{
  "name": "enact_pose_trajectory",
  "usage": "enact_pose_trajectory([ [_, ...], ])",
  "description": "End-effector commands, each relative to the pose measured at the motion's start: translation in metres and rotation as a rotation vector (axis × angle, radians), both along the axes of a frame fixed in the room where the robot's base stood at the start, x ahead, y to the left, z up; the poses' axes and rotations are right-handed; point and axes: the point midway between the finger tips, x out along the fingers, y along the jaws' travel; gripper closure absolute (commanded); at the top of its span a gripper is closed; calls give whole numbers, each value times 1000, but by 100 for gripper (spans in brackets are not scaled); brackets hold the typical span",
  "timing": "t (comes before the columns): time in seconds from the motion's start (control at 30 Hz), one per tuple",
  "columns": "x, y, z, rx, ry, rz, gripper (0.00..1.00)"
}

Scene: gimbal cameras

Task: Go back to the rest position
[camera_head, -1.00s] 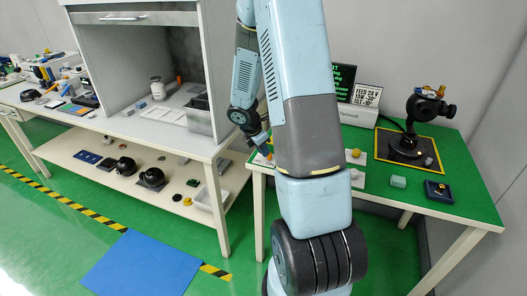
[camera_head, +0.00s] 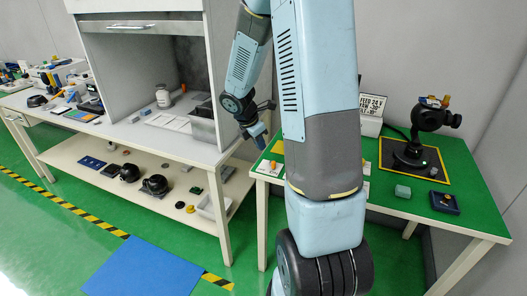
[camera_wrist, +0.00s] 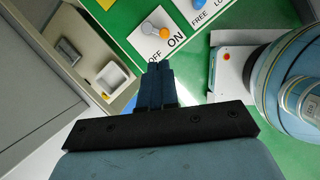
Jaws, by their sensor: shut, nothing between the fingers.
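My gripper (camera_head: 257,133) is at the end of my raised arm, at the left end of the green-topped table (camera_head: 470,205) in the head view. In the wrist view its dark blue fingers (camera_wrist: 156,70) are closed together with nothing between them. Beyond the fingertips lies a white card marked ON and OFF, with a grey-and-orange switch (camera_wrist: 156,30). The gripper appears above the table and apart from the switch. My forearm hides the middle of the table in the head view.
A black gimbal camera (camera_head: 428,128) stands on a yellow-edged pad at the table's right. A small pale block (camera_head: 403,191) and a dark tray (camera_head: 443,199) sit in front of it. A white bench with a hood (camera_head: 146,27) stands left. A blue mat (camera_head: 143,267) lies on open green floor.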

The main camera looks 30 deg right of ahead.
Motion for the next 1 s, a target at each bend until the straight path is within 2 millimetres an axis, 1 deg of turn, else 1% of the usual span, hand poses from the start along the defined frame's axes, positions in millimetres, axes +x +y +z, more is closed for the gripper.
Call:
enact_pose_trajectory([
  [0.03,0,2,5,-1,-2,1,100],
  [0.2,0,7,13,0,-1,4,100],
  [0.77,-1,9,14,0,-2,2,100],
  [0.87,-3,11,23,0,-22,-28,100],
  [0.97,-10,16,41,4,-69,-101,100],
  [1.0,-15,19,51,8,-94,-141,100],
])
